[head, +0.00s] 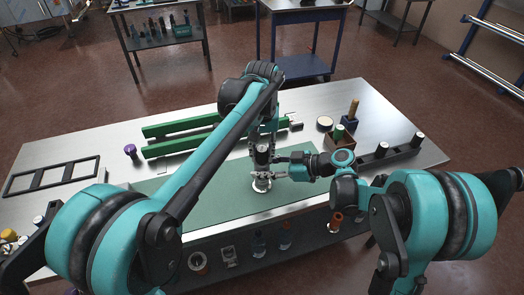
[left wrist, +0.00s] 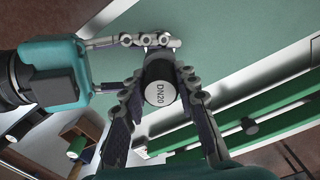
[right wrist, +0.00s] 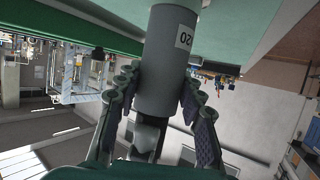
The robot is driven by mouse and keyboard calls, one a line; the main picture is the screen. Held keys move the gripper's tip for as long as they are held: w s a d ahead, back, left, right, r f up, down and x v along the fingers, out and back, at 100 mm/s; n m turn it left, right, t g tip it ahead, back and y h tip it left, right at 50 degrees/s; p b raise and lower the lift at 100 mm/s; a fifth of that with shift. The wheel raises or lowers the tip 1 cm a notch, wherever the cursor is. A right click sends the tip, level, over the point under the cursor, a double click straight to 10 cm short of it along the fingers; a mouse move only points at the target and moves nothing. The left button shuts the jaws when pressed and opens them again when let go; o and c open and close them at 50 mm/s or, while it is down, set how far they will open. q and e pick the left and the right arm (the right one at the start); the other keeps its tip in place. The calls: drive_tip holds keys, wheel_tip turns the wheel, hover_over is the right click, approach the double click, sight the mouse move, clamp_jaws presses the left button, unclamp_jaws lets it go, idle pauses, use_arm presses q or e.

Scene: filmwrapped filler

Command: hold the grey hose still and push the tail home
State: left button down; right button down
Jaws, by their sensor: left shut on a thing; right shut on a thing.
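The grey hose (right wrist: 165,65) with a white label stands out in the right wrist view between the fingers of my right gripper (right wrist: 153,85), which is shut on it. A pale piece (right wrist: 148,135) shows at its lower end in that view. My left gripper (left wrist: 162,92) is shut on a dark round piece with a white face marked DN20 (left wrist: 160,93), which I take for the tail. In the head view my left gripper (head: 262,148) points down just above my right gripper (head: 275,168), over the mat. Whether tail and hose touch is hidden.
A green mat (head: 225,200) covers the middle of the table. Green rails (head: 180,143) lie behind it, a black frame (head: 50,177) at left. A wooden box (head: 340,141) and a black rack (head: 385,154) stand at right. Several parts sit along the front shelf.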

use_arm(q)
drive_tip(key=shift+f, duration=0.1)
drive_tip(key=c, duration=1.1)
unclamp_jaws()
drive_tip(key=shift+o, duration=0.2)
wheel_tip(320, 180, up, 12)
use_arm(e)
drive_tip(key=c, duration=0.9)
unclamp_jaws()
